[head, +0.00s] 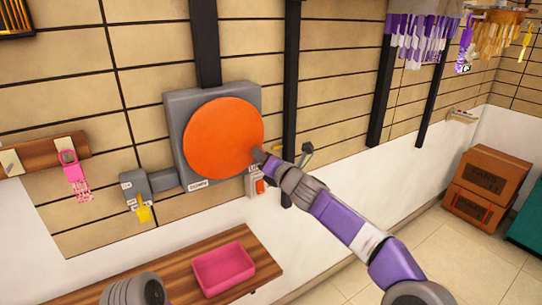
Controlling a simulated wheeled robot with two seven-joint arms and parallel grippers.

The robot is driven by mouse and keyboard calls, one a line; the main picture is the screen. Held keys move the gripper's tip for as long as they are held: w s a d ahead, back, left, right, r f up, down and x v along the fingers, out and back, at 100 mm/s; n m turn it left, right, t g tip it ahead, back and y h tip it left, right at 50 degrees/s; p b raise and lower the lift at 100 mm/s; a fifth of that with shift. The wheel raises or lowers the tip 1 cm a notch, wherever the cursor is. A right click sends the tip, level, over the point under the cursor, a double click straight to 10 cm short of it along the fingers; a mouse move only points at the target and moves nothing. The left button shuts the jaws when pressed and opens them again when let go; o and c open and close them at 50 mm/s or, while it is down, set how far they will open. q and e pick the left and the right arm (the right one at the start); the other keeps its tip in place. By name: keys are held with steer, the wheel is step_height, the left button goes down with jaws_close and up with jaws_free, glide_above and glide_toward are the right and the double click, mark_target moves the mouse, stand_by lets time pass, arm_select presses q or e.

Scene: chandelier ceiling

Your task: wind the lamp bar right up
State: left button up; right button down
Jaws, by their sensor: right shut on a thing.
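A large orange wheel (222,140) sits on a grey wall box (178,120) with a small label under it. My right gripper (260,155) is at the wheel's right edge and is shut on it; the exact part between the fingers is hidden. At the top right, purple and white strips (420,38) and amber pieces (497,38) hang in rows. The lamp bar they may belong to is mostly cut off by the picture's top edge. My left gripper is not in view; only a grey arm part shows at the bottom left.
A wooden shelf (262,262) below holds a pink tray (222,284). Dark posts (291,80) run up the wall. Brown cartons (490,185) stand at the right, with clear floor before them.

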steer(key=shift+a+f, duration=0.1)
steer(key=shift+f, duration=0.25)
steer(key=c, duration=1)
jaws_free()
steer(key=shift+o, duration=0.5)
steer(key=shift+r, duration=0.15)
steer(key=shift+s+d+b, duration=0.45)
steer(key=shift+s+b, duration=0.05)
steer(key=shift+b, duration=0.1)
steer(key=b+v, duration=0.3)
steer(key=v, duration=0.3)
steer(key=shift+s, duration=0.15)
